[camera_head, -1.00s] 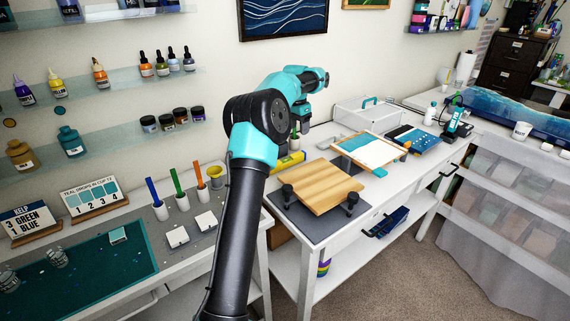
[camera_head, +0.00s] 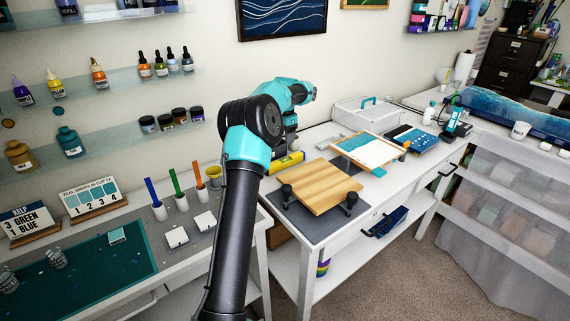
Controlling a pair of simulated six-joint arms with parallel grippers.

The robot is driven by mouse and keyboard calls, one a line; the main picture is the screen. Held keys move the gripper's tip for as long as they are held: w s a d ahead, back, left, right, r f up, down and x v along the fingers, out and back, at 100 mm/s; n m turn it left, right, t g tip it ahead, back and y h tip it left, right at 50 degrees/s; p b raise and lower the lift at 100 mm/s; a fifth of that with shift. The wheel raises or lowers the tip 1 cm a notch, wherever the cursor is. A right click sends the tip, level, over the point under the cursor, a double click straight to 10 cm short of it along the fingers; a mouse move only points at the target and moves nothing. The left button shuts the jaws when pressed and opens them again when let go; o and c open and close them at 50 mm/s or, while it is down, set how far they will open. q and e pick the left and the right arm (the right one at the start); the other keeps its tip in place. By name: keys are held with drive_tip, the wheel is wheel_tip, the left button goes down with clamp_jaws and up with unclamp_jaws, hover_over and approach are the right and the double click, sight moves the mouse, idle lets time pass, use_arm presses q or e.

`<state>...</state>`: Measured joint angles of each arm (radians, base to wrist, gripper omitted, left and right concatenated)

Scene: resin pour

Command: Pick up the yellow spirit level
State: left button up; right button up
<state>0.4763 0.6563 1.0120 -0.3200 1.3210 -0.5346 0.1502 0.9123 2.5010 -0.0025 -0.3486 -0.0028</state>
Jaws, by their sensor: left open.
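The yellow spirit level (camera_head: 291,160) lies on the white table, behind the wooden board. My arm hides its left part. My left gripper (camera_head: 291,146) points down just above and behind the level; its fingers are small and partly hidden, and it appears empty. I cannot tell whether the fingers touch the level. My right gripper is not in view.
A wooden board (camera_head: 318,186) rests on black supports on a grey mat (camera_head: 318,232). A framed tray (camera_head: 369,150) with white and teal is to the right. A clear box (camera_head: 362,116) stands behind. Cups with coloured sticks (camera_head: 181,201) stand left of my arm.

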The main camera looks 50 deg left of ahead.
use_arm(q)
hover_over(285, 158)
drive_tip(key=f, duration=0.6)
drive_tip(key=shift+s+d, duration=0.1)
drive_tip(key=shift+s, duration=0.1)
drive_tip(key=shift+w+f, duration=0.15)
drive_tip(key=shift+f, duration=2.5)
drive_tip(key=c, duration=1.1)
